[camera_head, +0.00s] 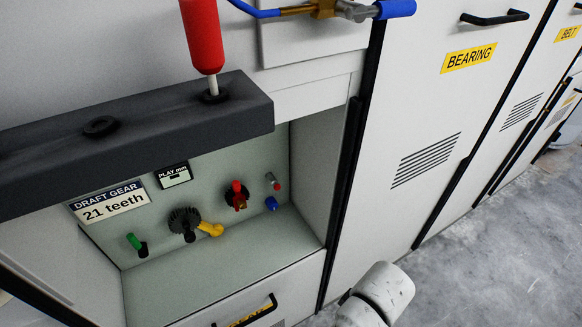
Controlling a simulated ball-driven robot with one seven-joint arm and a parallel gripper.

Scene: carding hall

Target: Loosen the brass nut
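A brass hex-shaped fitting (324,8) shows at the top edge of the picture, partly cut off. A thin blue line (255,12) joins it on the left through a brass sleeve. A grey metal piece (355,11) with a blue end (397,8) meets it on the right. I cannot tell which brass part is the nut. My gripper is not in view; a white rounded link, likely mine, shows at the bottom.
The recess (250,247) holds a dark gear (184,220), a yellow lever (210,229) and a green-tipped lever (134,241). A dark rail (150,130) with a red-handled tool (204,40) juts above it. Cabinet doors (440,110) stand right; grey floor (500,260) is clear.

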